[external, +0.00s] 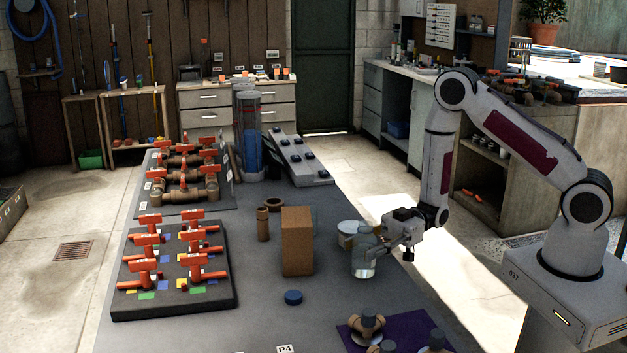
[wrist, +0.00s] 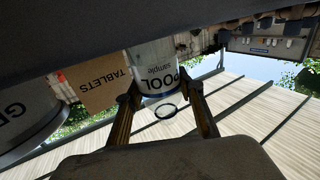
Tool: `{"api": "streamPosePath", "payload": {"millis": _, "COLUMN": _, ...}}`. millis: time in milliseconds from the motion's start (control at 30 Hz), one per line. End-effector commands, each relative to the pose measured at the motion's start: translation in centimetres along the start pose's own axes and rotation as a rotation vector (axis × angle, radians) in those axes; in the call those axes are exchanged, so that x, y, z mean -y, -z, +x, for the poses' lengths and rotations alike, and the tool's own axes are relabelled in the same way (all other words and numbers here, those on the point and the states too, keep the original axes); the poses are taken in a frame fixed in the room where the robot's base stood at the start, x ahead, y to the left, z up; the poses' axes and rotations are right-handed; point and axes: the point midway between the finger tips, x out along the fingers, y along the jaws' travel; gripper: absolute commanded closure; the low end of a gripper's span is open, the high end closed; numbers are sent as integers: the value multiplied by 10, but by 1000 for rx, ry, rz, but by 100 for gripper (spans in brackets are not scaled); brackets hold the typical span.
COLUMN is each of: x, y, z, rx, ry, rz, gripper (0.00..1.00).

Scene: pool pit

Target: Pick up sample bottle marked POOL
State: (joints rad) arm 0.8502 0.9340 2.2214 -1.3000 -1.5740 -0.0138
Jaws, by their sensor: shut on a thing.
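In the external view the bottle (external: 363,268) is at the right side of the grey table. My gripper (wrist: 160,92) has one finger on each side of it and is shut on it. In the external view my gripper (external: 372,240) reaches in from the right, partly over the bottle's top. I cannot tell whether the bottle's base touches the table.
A cardboard box marked TABLETS (external: 297,242) and a white tub (external: 347,228) stand close by. A blue cap (external: 293,297) lies in front. Red-handled valves stand on a black board (external: 175,307) at left. A purple mat (external: 400,328) with brown fittings is at the front.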

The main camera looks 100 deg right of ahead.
Motion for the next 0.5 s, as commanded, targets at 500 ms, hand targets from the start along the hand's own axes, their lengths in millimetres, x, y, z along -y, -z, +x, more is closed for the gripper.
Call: {"api": "streamPosePath", "payload": {"millis": 500, "x": 0, "y": 12, "z": 0, "rx": -1, "ry": 0, "rz": -1, "gripper": 87}}
